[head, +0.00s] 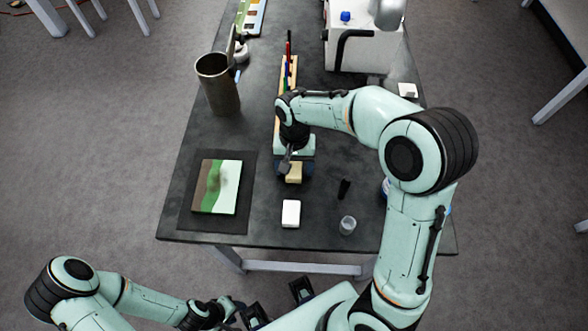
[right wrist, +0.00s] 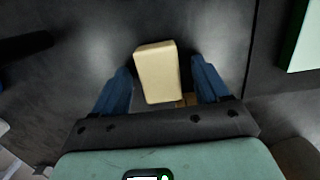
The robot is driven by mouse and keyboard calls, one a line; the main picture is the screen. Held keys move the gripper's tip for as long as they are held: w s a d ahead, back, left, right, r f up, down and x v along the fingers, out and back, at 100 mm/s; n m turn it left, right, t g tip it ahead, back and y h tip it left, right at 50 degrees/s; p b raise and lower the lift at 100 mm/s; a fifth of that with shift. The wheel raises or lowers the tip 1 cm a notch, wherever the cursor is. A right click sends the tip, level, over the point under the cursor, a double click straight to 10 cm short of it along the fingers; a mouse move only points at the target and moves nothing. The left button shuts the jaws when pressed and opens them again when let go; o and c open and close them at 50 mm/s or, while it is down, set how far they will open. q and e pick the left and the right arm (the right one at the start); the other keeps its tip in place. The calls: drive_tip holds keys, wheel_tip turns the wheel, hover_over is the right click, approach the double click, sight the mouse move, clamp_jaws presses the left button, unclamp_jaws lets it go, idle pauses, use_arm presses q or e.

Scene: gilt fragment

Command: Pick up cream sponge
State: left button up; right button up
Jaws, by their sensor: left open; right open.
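The cream sponge (head: 294,173) is a small pale yellow block on the dark table, right at my right gripper (head: 293,168). In the right wrist view the sponge (right wrist: 157,75) sits between the two blue fingers of the open right gripper (right wrist: 162,66), with a gap on both sides. The arm hides part of the sponge's surroundings in the head view. My left gripper (head: 278,303) is open and empty, off the table's near edge.
A white block (head: 291,213) lies just nearer than the sponge. A small clear cup (head: 347,225) and a black item (head: 344,188) are to its right. A painted panel (head: 228,188) lies on a dark mat at left. A tall metal cylinder (head: 217,85) stands behind.

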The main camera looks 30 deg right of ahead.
sight(294, 167)
drive_tip(key=c, duration=1)
drive_tip(key=shift+c, duration=0.3)
use_arm(q)
drive_tip(key=w+r+p, duration=0.1)
drive_tip(key=r, duration=0.1)
drive_tip(key=w+r+p, duration=0.1)
drive_tip(key=p, duration=0.1)
drive_tip(key=shift+w+r, duration=0.1)
drive_tip(key=shift+r, duration=0.3)
use_arm(e)
wheel_tip(294, 167, up, 20)
drive_tip(key=o, duration=0.4)
drive_tip(key=shift+c, duration=1.5)
